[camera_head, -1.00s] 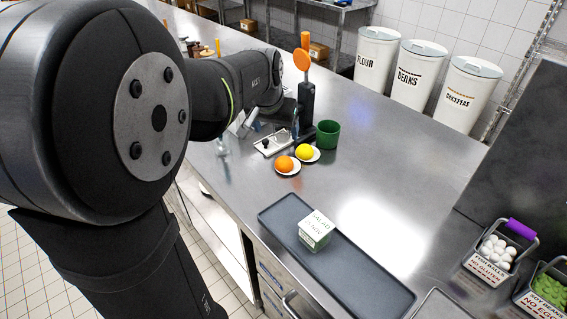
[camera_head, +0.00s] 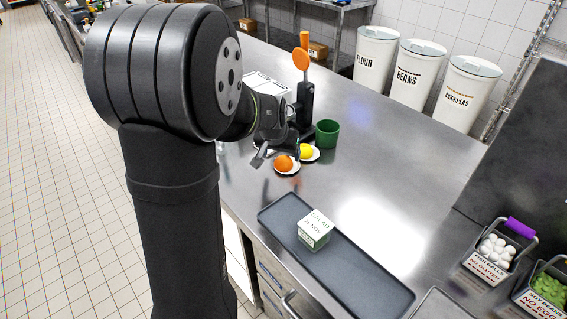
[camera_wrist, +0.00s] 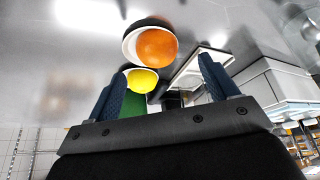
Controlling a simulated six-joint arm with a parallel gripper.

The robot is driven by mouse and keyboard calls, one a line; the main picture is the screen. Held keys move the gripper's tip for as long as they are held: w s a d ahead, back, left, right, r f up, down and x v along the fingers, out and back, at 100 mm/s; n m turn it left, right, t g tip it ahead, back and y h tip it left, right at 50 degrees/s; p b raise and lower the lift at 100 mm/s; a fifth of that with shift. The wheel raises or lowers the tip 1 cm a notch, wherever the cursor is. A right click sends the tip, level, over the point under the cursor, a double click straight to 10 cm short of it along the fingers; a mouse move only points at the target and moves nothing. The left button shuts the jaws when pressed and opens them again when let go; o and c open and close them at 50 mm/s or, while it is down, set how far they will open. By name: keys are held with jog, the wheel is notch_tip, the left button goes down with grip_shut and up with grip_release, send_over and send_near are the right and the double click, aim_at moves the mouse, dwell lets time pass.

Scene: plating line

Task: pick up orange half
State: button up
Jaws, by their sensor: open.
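The orange half (camera_head: 283,163) sits on a small white saucer (camera_head: 288,172) on the steel counter. It also shows in the wrist view (camera_wrist: 156,47), beyond the fingertips and roughly between their lines. My gripper (camera_head: 262,156) is just left of the orange half in the head view, apart from it. In the wrist view my gripper (camera_wrist: 160,80) is open, its two blue-padded fingers spread with nothing held. A yellow lemon half (camera_head: 305,151) lies on a second saucer beside the orange; it also shows in the wrist view (camera_wrist: 142,81).
A green cup (camera_head: 328,134) and a black stand with an orange-handled tool (camera_head: 304,90) are behind the fruit. A dark tray (camera_head: 358,273) with a labelled box (camera_head: 314,231) lies nearer the front.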

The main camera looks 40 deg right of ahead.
aim_at(283, 160)
jog(key=shift+s+x, duration=0.2)
jog(key=shift+x, duration=2.15)
jog(key=shift+a, duration=0.1)
jog(key=c, duration=1.1)
